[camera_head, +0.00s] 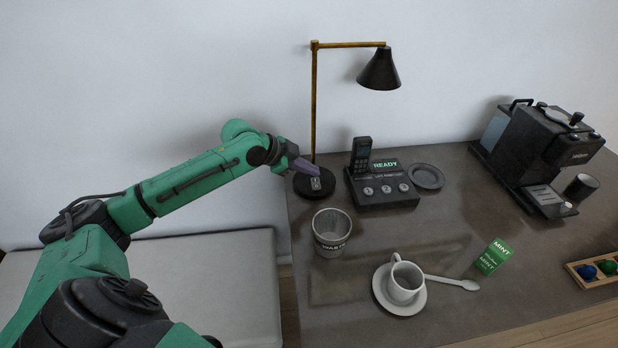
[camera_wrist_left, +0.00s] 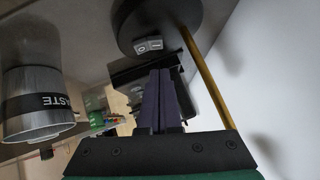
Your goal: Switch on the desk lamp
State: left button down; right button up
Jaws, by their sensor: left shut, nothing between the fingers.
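The desk lamp has a black cone shade (camera_head: 379,71), a brass pole (camera_head: 314,105) and a round black base (camera_head: 302,190) at the table's back left corner. No glow shows under the shade. A small light rocker switch (camera_head: 316,184) marked I and O sits on the base; it also shows in the left wrist view (camera_wrist_left: 148,45). My left gripper (camera_head: 312,169) is shut and empty, its purple fingers just above and behind the switch. In the left wrist view the fingertips (camera_wrist_left: 160,71) appear close to the switch; I cannot tell whether they touch. My right gripper is not in view.
A phone dock (camera_head: 383,192) stands right of the lamp base. A waste cup (camera_head: 332,240) stands in front; it also shows in the left wrist view (camera_wrist_left: 30,105). A white cup (camera_head: 404,284), mint box (camera_head: 493,257) and coffee machine (camera_head: 535,150) are further right.

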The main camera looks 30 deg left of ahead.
aim_at(318, 184)
pick_arm(q)
jog(key=shift+w+a+f, duration=0.15)
jog(key=shift+a+f, duration=0.05)
jog(key=shift+f, duration=0.55)
jog(key=shift+w+a+f, duration=0.15)
jog(key=shift+f, duration=0.55)
jog(key=shift+w+a+r+p, duration=0.1)
jog(key=shift+r+p, duration=0.05)
jog(key=shift+p, duration=0.55)
jog(key=shift+a+f+g, duration=0.1)
jog(key=shift+f+g, duration=0.2)
jog(key=shift+f, duration=0.2)
jog(key=shift+s+d+r+p, duration=0.1)
jog(key=shift+s+d+p, duration=0.35)
jog(key=shift+s+p, duration=0.2)
jog(key=shift+d, duration=0.1)
